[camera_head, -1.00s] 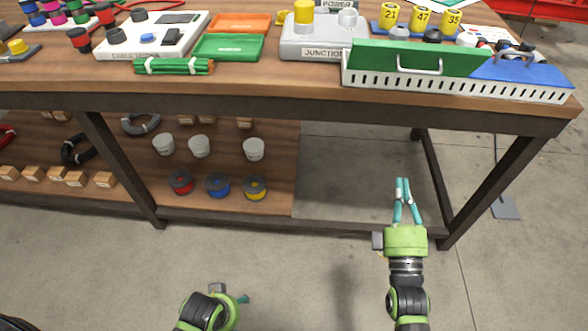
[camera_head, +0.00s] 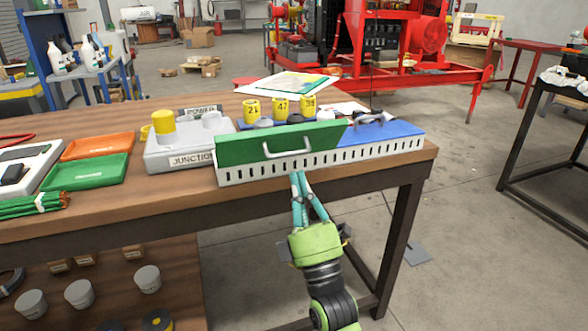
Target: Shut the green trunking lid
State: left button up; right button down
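The green trunking lid (camera_head: 240,147) stands raised on the left part of the white slotted trunking (camera_head: 255,172), on the workbench's front edge. A pale bar handle (camera_head: 287,149) is on its front face. The blue lid (camera_head: 375,133) lies lower, over the right part of the trunking. My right gripper (camera_head: 298,176) is just in front of and below the trunking, pointing up toward it. Its teal fingers taper together at the tips, with nothing between them. It is apart from the handle. My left gripper is out of view.
A grey junction box (camera_head: 180,155) stands left of the trunking. Yellow numbered cylinders (camera_head: 280,108) are behind the lid. Green (camera_head: 88,172) and orange (camera_head: 98,146) trays lie farther left. The workbench front edge (camera_head: 130,226) runs behind my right arm.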

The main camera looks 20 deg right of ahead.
aim_at(285, 153)
jog(key=x, duration=0.3)
dwell(0.5)
